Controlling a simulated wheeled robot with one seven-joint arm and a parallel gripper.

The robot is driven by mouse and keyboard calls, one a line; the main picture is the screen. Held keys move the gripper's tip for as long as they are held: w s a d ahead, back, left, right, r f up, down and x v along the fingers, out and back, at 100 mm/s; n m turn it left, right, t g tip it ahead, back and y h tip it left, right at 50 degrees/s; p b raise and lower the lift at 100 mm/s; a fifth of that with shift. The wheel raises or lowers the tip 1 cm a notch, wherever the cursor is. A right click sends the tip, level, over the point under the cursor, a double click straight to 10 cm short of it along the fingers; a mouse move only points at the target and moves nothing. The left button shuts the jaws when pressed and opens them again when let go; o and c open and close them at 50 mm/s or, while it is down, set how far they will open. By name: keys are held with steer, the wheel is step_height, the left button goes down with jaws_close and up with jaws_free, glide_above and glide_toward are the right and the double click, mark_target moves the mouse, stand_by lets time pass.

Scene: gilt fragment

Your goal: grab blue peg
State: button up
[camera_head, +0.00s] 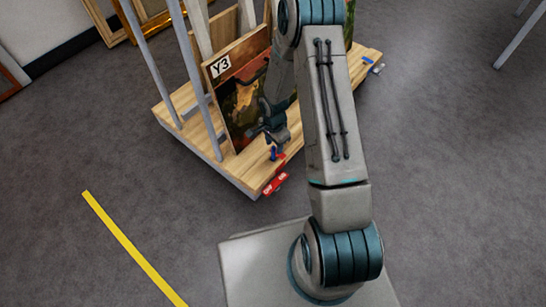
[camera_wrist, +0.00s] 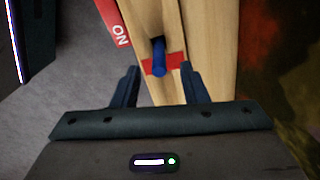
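The blue peg (camera_wrist: 159,57) stands at the edge of the wooden cart deck in the wrist view, with a red marking (camera_wrist: 174,61) around its base. It also shows as a small blue shape in the head view (camera_head: 273,153). My gripper (camera_wrist: 160,80) is open, with one dark finger on each side of the peg in the picture. The peg appears between and slightly beyond the fingertips; I cannot tell whether they touch it. In the head view, my gripper (camera_head: 273,137) is just above the peg, close to the painting.
A painting labelled Y3 (camera_head: 240,92) stands on the wooden cart (camera_head: 247,176), beside grey uprights (camera_head: 200,95). A red tag (camera_head: 275,184) is at the cart's front corner. Another blue piece (camera_head: 367,60) lies at the far right end.

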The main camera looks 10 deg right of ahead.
mark_target(274, 152)
step_height(274, 152, down, 5)
steer(key=shift+s+a+r+b, duration=0.1)
steer(key=shift+a+b, duration=0.05)
steer(key=shift+b, duration=1.05)
jaws_close()
steer(key=shift+r, duration=0.2)
